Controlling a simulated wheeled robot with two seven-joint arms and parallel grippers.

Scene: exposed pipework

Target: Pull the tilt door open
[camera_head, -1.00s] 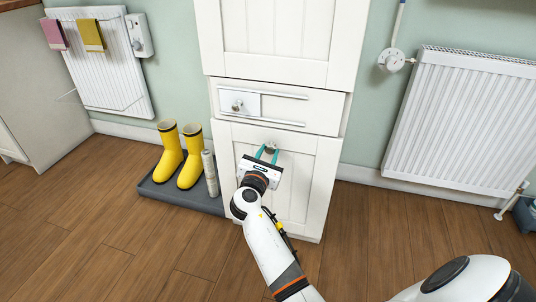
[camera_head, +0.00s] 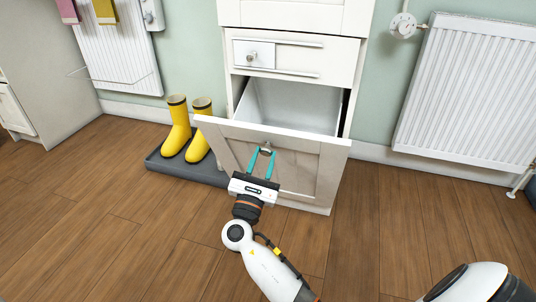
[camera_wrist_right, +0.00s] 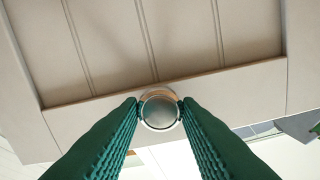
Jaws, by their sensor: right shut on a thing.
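The tilt door (camera_head: 300,165) is the lower white panel of the tall cabinet. In the head view its top edge leans out toward me, and a pale inner bin (camera_head: 290,105) shows behind it. Its round metal knob (camera_head: 266,148) sits near the top middle of the door. My right gripper (camera_head: 262,160) is shut on the knob with its teal fingers. In the right wrist view the knob (camera_wrist_right: 160,108) sits between the tips of the green fingers, with the door panel (camera_wrist_right: 150,45) behind it. My left gripper is not in view.
A drawer front (camera_head: 295,57) with a sliding plate and knob is above the door. Yellow boots (camera_head: 178,130) stand on a dark tray (camera_head: 190,168) at the left. A white radiator (camera_head: 465,95) hangs at the right. The wooden floor (camera_head: 150,230) in front is clear.

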